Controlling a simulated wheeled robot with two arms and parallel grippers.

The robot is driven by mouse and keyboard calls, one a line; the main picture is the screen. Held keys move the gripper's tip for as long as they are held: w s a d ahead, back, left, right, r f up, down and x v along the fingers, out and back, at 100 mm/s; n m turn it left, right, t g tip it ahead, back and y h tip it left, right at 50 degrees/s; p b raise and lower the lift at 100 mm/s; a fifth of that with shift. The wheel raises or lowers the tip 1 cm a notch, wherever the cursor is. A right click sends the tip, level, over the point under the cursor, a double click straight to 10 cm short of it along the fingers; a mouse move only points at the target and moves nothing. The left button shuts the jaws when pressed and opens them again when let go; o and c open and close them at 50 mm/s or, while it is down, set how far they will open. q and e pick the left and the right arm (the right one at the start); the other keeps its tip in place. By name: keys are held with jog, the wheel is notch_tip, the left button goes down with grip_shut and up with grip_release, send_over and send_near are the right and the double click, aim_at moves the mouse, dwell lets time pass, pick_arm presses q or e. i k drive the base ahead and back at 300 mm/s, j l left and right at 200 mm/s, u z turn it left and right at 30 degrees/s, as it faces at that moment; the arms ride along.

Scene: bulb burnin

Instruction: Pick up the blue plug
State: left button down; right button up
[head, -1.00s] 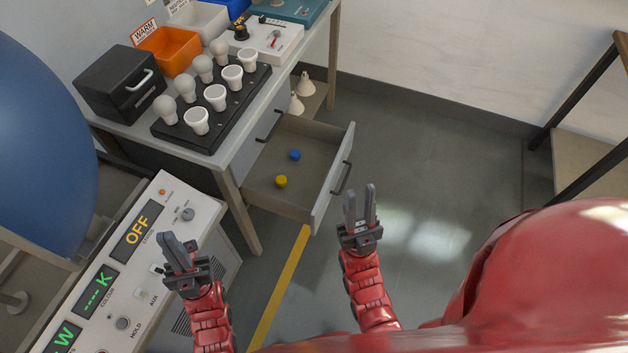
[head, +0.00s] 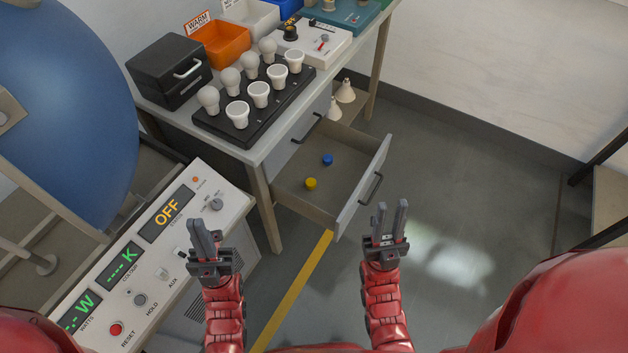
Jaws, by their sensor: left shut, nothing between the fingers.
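The blue plug (head: 328,159) is a small blue cylinder lying on the floor of the open drawer (head: 318,199). A yellow plug (head: 311,183) lies in the same drawer, nearer to me and a little to the left. My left gripper (head: 203,225) is shut and empty, over the edge of the control panel, left of and nearer than the drawer. My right gripper (head: 391,212) is nearer to me than the drawer front, to its right. Its fingers stand apart with nothing between them. Neither gripper touches the plugs.
The drawer front with its handle (head: 371,190) stands between my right gripper and the plugs. Above the drawer, the bench holds a black rack (head: 222,126) of bulbs, a black box (head: 165,72) and an orange bin (head: 222,50). A control panel (head: 150,262) reading OFF is at left.

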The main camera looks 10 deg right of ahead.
aim_at(328, 160)
jog(key=l+u, duration=0.35)
jog(key=l, duration=0.35)
jog(key=l+u, duration=0.4)
jog(key=l, duration=0.35)
jog(key=k+l+u, duration=0.1)
jog(key=l+u, duration=0.25)
jog(key=l, duration=0.35)
jog(key=i, duration=0.4)
